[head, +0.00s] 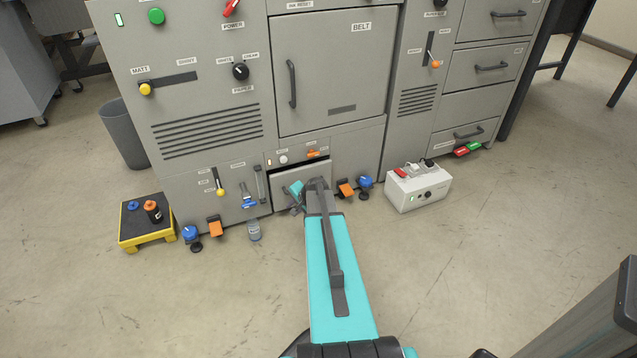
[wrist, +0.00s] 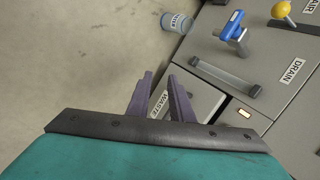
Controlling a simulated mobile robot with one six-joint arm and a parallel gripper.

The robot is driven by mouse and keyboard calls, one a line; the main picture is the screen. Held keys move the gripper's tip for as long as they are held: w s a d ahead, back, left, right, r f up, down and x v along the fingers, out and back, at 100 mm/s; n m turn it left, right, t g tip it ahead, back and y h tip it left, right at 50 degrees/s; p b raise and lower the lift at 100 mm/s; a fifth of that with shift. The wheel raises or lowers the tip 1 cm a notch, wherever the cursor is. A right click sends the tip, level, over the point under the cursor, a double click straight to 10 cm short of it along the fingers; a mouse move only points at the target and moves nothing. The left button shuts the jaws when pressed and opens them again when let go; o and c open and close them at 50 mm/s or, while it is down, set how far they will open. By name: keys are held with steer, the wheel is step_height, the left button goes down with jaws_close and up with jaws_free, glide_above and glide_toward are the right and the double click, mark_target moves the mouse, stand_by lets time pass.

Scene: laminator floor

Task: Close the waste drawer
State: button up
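The waste drawer (head: 317,169) is a small grey drawer low in the middle of the machine, and my arm covers part of it. It stands out from the cabinet, with a dark gap along its top edge. In the wrist view the drawer front (wrist: 201,98) shows its WASTE label between and behind my fingers. My gripper (wrist: 160,75) is open and empty, its two purple fingers apart just in front of the drawer front. Whether they touch it I cannot tell. In the head view my gripper (head: 293,208) is small and partly hidden by my arm.
A bottle (head: 254,230) stands on the floor left of the drawer. Orange pedals (head: 215,227) and blue knobs (head: 365,182) jut out low on both sides. A yellow-edged step (head: 146,232) is at left, a white box (head: 418,187) at right.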

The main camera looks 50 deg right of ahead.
steer(key=s+a+f+n+g+y, duration=0.1)
steer(key=s+a+f+n+g, duration=0.2)
steer(key=a, duration=0.7)
steer(key=s+a+f+n+y, duration=0.1)
steer(key=s+a+f+n, duration=0.1)
steer(key=a+f, duration=0.5)
steer(key=s+a+f+n+g+y, duration=0.1)
steer(key=s+a+f+n+g, duration=0.15)
steer(key=a, duration=0.95)
steer(key=s+a+f+n+g+h, duration=0.1)
steer(key=s+a+n+g, duration=0.2)
steer(key=s+a+n, duration=0.2)
steer(key=s+a+f+n+g+h, duration=0.1)
steer(key=s+a+n, duration=0.4)
steer(key=s+a, duration=0.6)
steer(key=s+f+g, duration=0.1)
steer(key=s+g, duration=0.1)
steer(key=s, duration=0.5)
steer(key=shift+s+f+n, duration=0.25)
steer(key=shift+n, duration=0.1)
steer(key=shift+d, duration=0.15)
